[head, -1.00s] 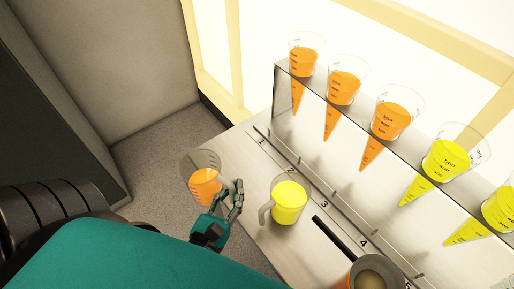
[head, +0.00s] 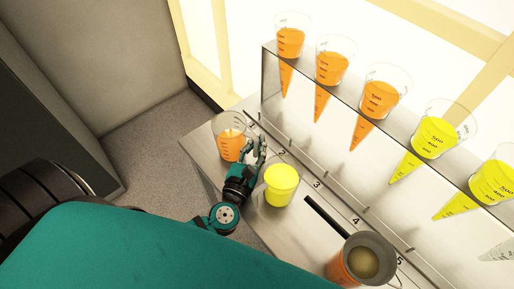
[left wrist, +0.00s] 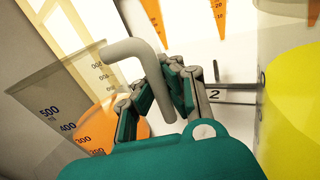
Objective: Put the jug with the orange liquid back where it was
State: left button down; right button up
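The clear jug with orange liquid (head: 230,147) is at the far left end of the metal bench, near the first numbered place. It looks roughly upright; I cannot tell whether its base touches the bench. In the left wrist view the jug (left wrist: 75,105) is at left, with its grey handle (left wrist: 135,52) running between the fingers. My left gripper (head: 258,158) is shut on that handle, and its fingers also show in the left wrist view (left wrist: 160,95). My right gripper is not in view.
A jug with yellow liquid (head: 281,186) stands close to the right of my left gripper, by number 2. A rack (head: 300,105) holds several orange and yellow cones behind.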

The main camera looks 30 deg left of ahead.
pick_arm(q)
jog(key=shift+r, duration=0.1)
jog(key=shift+f, duration=0.2)
jog(key=c, duration=1.5)
grip_release()
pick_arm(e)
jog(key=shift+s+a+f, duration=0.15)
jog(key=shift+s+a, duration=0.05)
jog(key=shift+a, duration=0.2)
